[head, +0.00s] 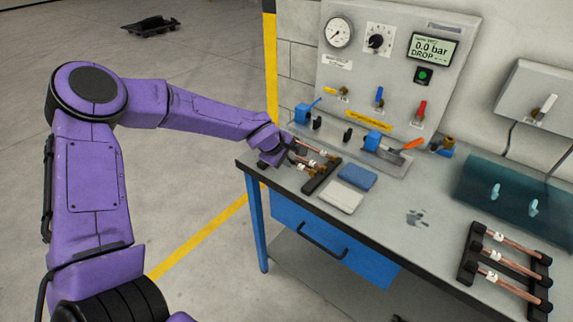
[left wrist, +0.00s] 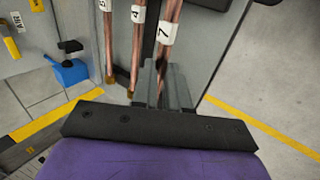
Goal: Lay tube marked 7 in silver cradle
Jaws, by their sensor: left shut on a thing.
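The copper tube marked 7 (left wrist: 170,30) has a white label and stands nearest the jaws in the left wrist view. My left gripper (left wrist: 167,85) is shut on it near its end. In the head view my left gripper (head: 285,160) is at the left end of the bench, by a dark rack (head: 321,177) with short copper tubes (head: 310,160). Tubes marked 4 (left wrist: 138,14) and 5 (left wrist: 108,8) lie beside tube 7. I cannot pick out a silver cradle with certainty. My right gripper is not in view.
A second dark rack (head: 467,266) with three tubes stands at the bench's right. Mid-bench is mostly clear.

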